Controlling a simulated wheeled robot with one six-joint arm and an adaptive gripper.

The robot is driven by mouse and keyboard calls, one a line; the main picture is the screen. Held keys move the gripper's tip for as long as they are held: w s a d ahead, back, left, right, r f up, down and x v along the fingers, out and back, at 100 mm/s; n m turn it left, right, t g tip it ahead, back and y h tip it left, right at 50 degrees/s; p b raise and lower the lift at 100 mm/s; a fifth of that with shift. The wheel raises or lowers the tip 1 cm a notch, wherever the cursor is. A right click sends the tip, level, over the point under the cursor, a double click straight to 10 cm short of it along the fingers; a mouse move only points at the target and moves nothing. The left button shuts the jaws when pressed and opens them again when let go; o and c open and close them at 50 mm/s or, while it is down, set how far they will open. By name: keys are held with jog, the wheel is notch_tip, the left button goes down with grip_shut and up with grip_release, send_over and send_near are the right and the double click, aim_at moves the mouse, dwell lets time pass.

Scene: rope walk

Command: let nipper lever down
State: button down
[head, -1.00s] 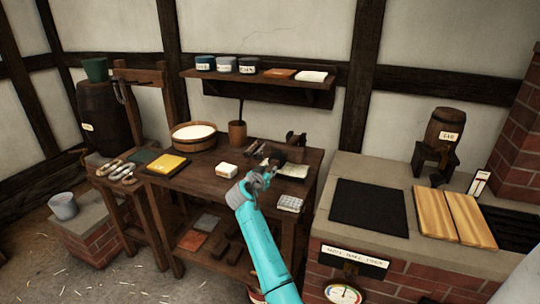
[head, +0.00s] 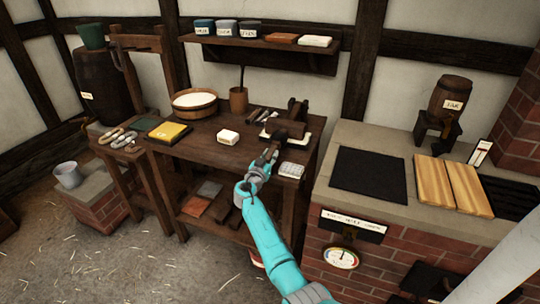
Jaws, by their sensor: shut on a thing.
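The nipper (head: 288,127) is a dark wooden device at the right back of the workbench, with a pale pad beneath it. Its dark lever reaches toward the front edge, low over the bench. My gripper (head: 268,157) is in front of the nipper and shut on the lever's near end. The fingers and wrist hide most of that end, so the exact grip is hard to see. My teal arm reaches in from the bottom.
On the workbench (head: 200,145) stand a bowl of white stuff (head: 195,102), a white block (head: 228,137), a yellow pad (head: 169,132) and a pale gridded block (head: 292,170). The brick stove with a black plate (head: 368,177) is close on the right.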

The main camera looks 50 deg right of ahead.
jog(key=shift+f, duration=0.3)
jog(key=c, duration=0.9)
grip_release()
jog(key=shift+w+d+f, duration=0.1)
jog(key=shift+f, duration=0.05)
jog(key=v, duration=1.2)
